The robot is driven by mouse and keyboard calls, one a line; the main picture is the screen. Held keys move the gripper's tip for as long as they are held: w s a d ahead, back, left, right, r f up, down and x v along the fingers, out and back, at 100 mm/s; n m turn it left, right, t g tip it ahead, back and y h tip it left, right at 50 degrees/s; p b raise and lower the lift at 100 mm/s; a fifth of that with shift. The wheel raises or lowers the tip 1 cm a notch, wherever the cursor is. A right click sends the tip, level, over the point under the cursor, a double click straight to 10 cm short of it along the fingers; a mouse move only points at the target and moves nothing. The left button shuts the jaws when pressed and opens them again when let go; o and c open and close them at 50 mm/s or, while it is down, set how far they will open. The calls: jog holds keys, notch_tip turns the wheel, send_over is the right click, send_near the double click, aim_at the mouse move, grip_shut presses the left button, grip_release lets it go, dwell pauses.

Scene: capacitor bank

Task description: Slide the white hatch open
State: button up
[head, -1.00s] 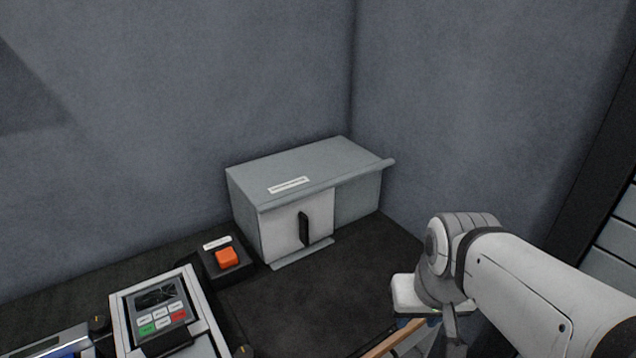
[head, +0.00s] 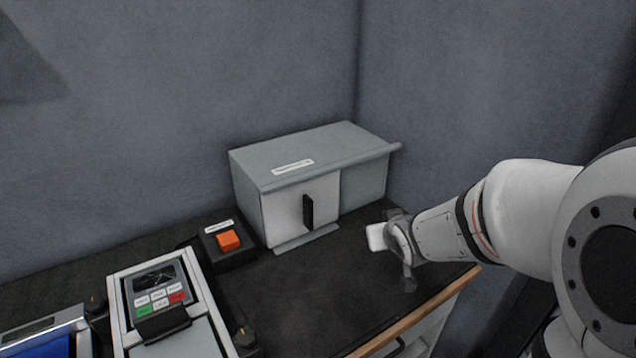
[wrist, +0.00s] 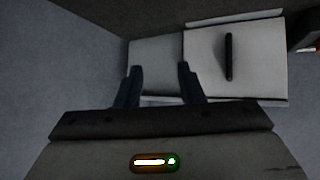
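The white hatch (head: 283,216) is a flat panel with a black upright handle (head: 308,211), on the left part of the front of a grey box (head: 365,188). The grey part of the front to its right is bare of the hatch. In the wrist view the hatch (wrist: 205,65) and its dark handle (wrist: 229,57) lie ahead, right of centre. My gripper (wrist: 157,72) is open, its two dark fingers apart with nothing between them. It is short of the box and to one side of the handle, not touching it. In the head view my wrist hides most of the fingers.
An orange button (head: 229,241) on a black base stands left of the box. A keypad device (head: 160,295) is in the front left. The dark counter (head: 310,290) is clear before the box, ending at a wooden edge (head: 425,310). Grey walls stand behind.

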jog(key=w+a+f+n+t+y+b, duration=0.2)
jog(key=w+a+f+y, duration=0.1)
jog(key=w+a+f, duration=0.15)
jog(key=n+t+y+b, duration=0.2)
jog(key=t+y, duration=0.1)
jog(key=y, duration=0.3)
send_near(311, 212)
jog(key=w, duration=0.2)
jog(key=x, duration=0.7)
jog(key=shift+a+f+p, duration=0.1)
jog(key=shift+a+p, duration=0.3)
jog(key=shift+a, duration=0.15)
jog(key=shift+c, duration=0.2)
grip_shut()
